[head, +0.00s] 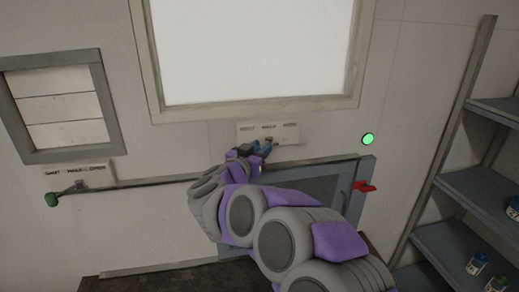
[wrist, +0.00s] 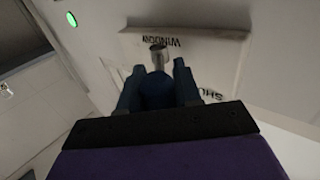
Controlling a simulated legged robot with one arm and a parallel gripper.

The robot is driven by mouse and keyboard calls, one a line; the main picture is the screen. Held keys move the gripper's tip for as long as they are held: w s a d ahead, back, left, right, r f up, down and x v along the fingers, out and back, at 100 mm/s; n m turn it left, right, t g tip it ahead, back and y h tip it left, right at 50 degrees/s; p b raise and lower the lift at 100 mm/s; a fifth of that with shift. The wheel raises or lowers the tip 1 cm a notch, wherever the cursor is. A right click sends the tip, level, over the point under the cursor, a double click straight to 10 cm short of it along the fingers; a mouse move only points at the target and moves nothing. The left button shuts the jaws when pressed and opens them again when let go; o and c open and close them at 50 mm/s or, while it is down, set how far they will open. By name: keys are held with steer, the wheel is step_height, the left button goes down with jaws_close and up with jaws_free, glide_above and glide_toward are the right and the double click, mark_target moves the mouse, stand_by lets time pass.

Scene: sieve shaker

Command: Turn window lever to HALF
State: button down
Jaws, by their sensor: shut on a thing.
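The window lever shows in the wrist view as a short metal stem (wrist: 157,57) with a dark blue knob (wrist: 157,90) between my fingers. My gripper (wrist: 158,72) is shut on the knob, one blue finger on each side. In the head view my gripper (head: 262,148) is at the lower edge of the pale label plate (head: 268,132), below the large window (head: 257,50). The plate also shows in the wrist view (wrist: 205,50), with "WINDOW" and part of "SHUT" readable. The fingers hide most of the lever in the head view, so its exact setting is unclear.
At the left is a smaller slatted panel (head: 60,105) with its own label plate and a lever with a green knob (head: 52,199). A red handle (head: 364,187) sits on a grey-framed door at right. A green light (head: 367,139) is above it. Shelves (head: 465,190) stand at far right.

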steer(key=shift+r+y, duration=0.15)
steer(key=shift+y, duration=0.15)
steer(key=shift+d+n+t+y, duration=0.1)
steer(key=shift+n+t+y, duration=0.2)
steer(key=shift+n, duration=0.1)
steer(key=d+n+y+b, duration=0.1)
steer(key=n+y+b, duration=0.1)
steer(key=y+b, duration=0.1)
steer(key=d+n+y+b, duration=0.1)
steer(key=n+y+b, duration=0.1)
steer(key=y+b, duration=0.2)
steer(key=d+n+y+b, duration=0.2)
steer(key=y+b, duration=0.1)
steer(key=b, duration=0.3)
steer(key=shift+s+f+n+y, duration=0.2)
steer(key=shift+n+y, duration=0.1)
steer(key=shift+n, duration=0.1)
steer(key=shift+d+r+y+b, duration=0.1)
steer(key=shift+r+y+b, duration=0.2)
steer(key=shift+b, duration=0.4)
steer(key=c, duration=0.9)
jaws_free()
steer(key=shift+w+f, duration=0.1)
steer(key=shift+f, duration=0.05)
steer(key=shift+o, duration=0.2)
